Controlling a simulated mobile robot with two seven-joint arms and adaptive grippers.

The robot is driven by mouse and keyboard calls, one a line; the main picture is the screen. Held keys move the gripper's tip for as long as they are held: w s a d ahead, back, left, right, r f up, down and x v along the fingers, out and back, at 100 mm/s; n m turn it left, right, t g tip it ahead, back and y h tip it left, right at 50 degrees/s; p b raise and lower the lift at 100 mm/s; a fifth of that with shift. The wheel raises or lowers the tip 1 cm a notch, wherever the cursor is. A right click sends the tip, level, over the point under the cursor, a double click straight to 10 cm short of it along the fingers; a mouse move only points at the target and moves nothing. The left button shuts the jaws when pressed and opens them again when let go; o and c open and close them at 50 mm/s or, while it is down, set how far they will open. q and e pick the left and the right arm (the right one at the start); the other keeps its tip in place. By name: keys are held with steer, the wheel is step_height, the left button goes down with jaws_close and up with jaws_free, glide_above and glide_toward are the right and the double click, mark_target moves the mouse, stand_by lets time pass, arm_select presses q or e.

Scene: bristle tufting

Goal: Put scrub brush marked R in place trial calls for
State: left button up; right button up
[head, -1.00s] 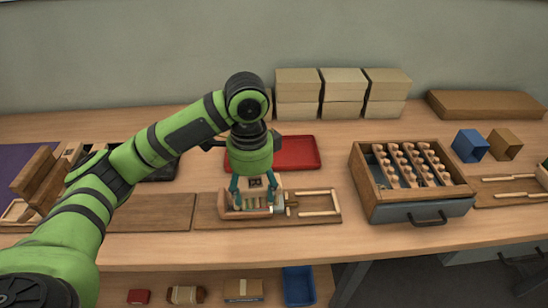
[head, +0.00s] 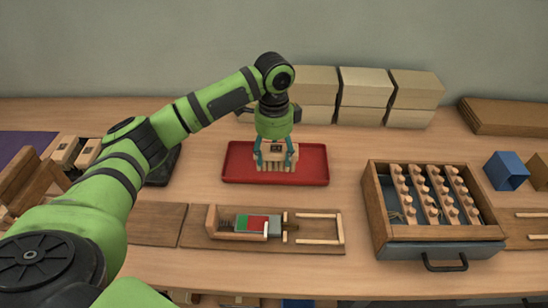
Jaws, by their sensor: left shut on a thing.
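My left gripper (head: 275,163) is shut on a pale wooden scrub brush (head: 277,158) with its bristles pointing down. The brush is over the red tray (head: 315,165), near its middle; I cannot tell if it touches the tray. A letter on the brush is too small to read. In front of the tray, the wooden fixture (head: 227,236) on its board holds a block with green and red patches (head: 250,224). Two more pale wooden brush-like blocks (head: 87,152) stand at the left. My right gripper is not in view.
A wooden drawer box (head: 378,215) with rows of pegs stands at the right. Stacked cream boxes (head: 365,95) stand behind the tray. A black tray (head: 163,165) lies left of the red one, partly behind my arm. A blue box (head: 505,171) is at the far right.

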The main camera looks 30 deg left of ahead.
mark_target(274, 143)
arm_select(q)
steer(key=w+f, duration=0.1)
steer(key=w+a, duration=0.1)
steer(key=shift+w+a+f, duration=0.2)
steer(key=shift+w+f, duration=0.15)
steer(key=shift+f, duration=0.3)
step_height(274, 143, down, 3)
steer(key=shift+f+p, duration=0.1)
steer(key=shift+p, duration=0.25)
steer(key=shift+f, duration=0.15)
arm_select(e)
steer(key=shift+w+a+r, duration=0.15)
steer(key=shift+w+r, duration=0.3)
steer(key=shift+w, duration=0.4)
arm_select(q)
steer(key=o, duration=1.2)
steer(key=shift+f, duration=0.15)
steer(key=shift+o, duration=0.2)
